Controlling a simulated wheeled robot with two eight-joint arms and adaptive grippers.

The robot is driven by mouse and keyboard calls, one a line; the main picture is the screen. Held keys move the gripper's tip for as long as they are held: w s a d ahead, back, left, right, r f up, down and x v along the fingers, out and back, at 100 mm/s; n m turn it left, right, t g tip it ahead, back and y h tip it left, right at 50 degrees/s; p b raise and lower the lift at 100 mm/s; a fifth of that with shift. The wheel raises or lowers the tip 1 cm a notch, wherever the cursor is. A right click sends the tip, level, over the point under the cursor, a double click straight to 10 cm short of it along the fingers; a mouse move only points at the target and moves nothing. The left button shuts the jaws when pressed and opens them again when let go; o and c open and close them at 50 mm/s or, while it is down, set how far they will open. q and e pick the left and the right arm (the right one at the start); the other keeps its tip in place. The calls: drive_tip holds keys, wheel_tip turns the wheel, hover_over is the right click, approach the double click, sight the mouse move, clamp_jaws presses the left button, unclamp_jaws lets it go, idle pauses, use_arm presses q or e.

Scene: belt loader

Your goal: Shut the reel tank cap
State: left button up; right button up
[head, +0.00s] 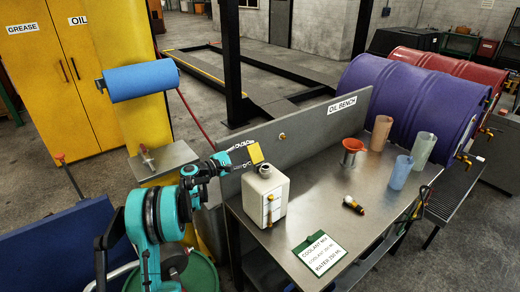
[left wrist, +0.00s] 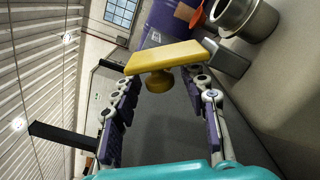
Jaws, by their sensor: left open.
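The reel tank (head: 264,198) is a cream box-shaped container at the near left end of the bench. Its yellow cap (head: 255,153) stands raised and tilted beside the dark open neck (head: 265,171). In the left wrist view the cap (left wrist: 165,57) is a yellow plate with a round knob (left wrist: 158,81) facing me, and the metal neck (left wrist: 245,14) is at upper right. My left gripper (head: 238,159) is open at the cap's left side. Its fingers (left wrist: 165,92) are on either side of the knob, with gaps visible. My right gripper is out of view.
The steel bench (head: 320,205) has an upright back panel (head: 300,122) close behind the tank. A red-topped funnel (head: 352,151), several cups, a small black-and-yellow item (head: 353,205) and a coolant sign (head: 319,256) are to the right. A blue reel (head: 140,80) is at upper left.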

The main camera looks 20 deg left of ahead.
sight(259, 148)
use_arm(q)
drive_tip(key=shift+b+x, duration=0.3)
drive_tip(key=shift+x, duration=2)
clamp_jaws()
